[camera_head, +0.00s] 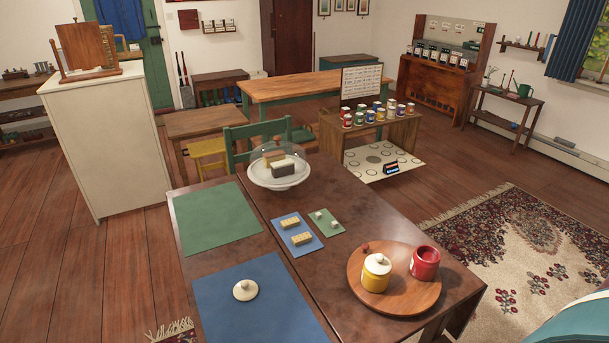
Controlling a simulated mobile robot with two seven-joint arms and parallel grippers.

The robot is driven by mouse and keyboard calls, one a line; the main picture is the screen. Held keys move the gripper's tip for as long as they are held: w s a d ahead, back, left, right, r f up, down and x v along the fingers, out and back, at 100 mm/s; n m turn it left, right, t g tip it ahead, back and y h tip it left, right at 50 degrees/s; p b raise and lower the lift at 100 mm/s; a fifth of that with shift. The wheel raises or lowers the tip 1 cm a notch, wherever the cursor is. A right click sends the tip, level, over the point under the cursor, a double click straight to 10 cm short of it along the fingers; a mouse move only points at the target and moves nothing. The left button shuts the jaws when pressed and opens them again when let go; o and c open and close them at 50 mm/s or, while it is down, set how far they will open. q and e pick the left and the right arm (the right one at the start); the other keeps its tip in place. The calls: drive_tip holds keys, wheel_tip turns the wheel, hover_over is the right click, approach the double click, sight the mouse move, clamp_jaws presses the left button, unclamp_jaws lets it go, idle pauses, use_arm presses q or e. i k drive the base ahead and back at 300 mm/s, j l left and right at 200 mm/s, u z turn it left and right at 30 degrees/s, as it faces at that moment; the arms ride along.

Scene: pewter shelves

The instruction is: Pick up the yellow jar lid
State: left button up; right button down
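A yellow jar (375,281) stands upright on a round wooden board (393,303) at the right of the dark table. A cream lid (377,263) with a round knob sits on top of this jar. A second cream lid (245,290) with a knob lies apart on the blue mat (220,313) at the near left. A red jar (424,263) stands beside the yellow jar on the board, with no cream lid on it. A small red ball (365,247) is just behind the yellow jar. Neither of my grippers shows in this view.
The dark table (330,235) also holds a green mat (215,213), a glass-domed cake stand (279,178), a small blue mat (284,223) with yellowish blocks and a small green mat (329,229). A green chair (243,138) is behind. A patterned rug (500,255) lies right.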

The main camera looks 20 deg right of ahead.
sight(376, 264)
drive_tip(key=z, duration=1.3)
